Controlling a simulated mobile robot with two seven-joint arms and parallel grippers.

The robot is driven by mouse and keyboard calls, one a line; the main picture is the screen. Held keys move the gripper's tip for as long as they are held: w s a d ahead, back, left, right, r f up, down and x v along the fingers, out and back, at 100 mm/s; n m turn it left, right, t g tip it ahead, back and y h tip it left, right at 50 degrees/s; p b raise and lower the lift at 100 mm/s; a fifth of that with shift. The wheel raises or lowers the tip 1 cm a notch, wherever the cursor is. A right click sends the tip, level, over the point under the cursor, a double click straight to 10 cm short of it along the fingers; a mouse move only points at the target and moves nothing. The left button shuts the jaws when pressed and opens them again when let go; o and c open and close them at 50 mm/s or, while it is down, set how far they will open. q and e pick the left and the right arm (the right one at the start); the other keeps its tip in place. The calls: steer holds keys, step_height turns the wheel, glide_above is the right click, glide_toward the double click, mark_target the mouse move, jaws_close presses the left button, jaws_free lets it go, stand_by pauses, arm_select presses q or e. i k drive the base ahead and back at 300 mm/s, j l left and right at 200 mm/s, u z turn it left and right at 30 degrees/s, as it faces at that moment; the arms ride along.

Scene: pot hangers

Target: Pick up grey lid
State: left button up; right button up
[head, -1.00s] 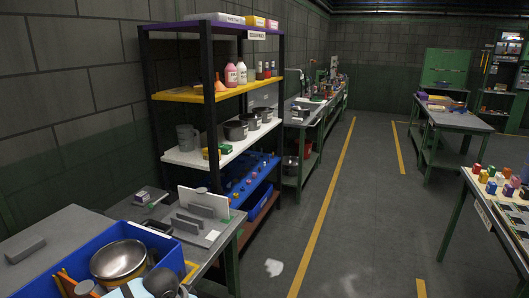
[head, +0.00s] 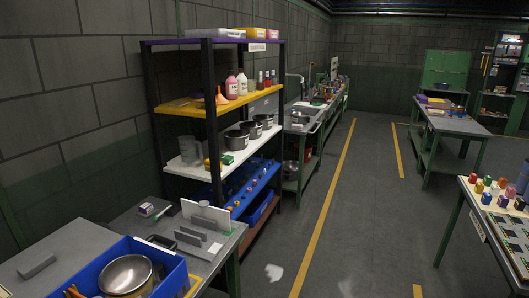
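I cannot pick out a grey lid with certainty. A small grey rounded piece (head: 204,203) shows above the upright white board on the near left bench, and it is too small to identify. Grey upright plates (head: 190,236) stand in front of that board. Several dark grey pots (head: 237,139) stand in a row on the white shelf (head: 185,166) of the rack; I cannot tell whether they have lids. Neither of my grippers is in view.
A blue bin (head: 171,277) holding a metal bowl (head: 126,274) stands at the bottom left beside a grey block (head: 37,266). A tall rack (head: 214,110) rises behind the bench. A table (head: 485,225) stands at the right. The floor (head: 375,215) between is clear.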

mark_target(37, 270)
steer(key=u, duration=1.7)
steer(key=l+u, duration=0.15)
steer(key=u, duration=0.3)
steer(key=l+u, duration=0.15)
steer(key=u, duration=0.35)
steer(key=l+u, duration=0.15)
steer(key=u, duration=0.3)
steer(key=k+l+u, duration=0.1)
steer(key=l+u, duration=0.15)
steer(key=k+l+u, duration=0.2)
steer(key=l, duration=0.2)
steer(key=l+u, duration=0.25)
steer(key=k+l, duration=0.05)
steer(key=l, duration=0.05)
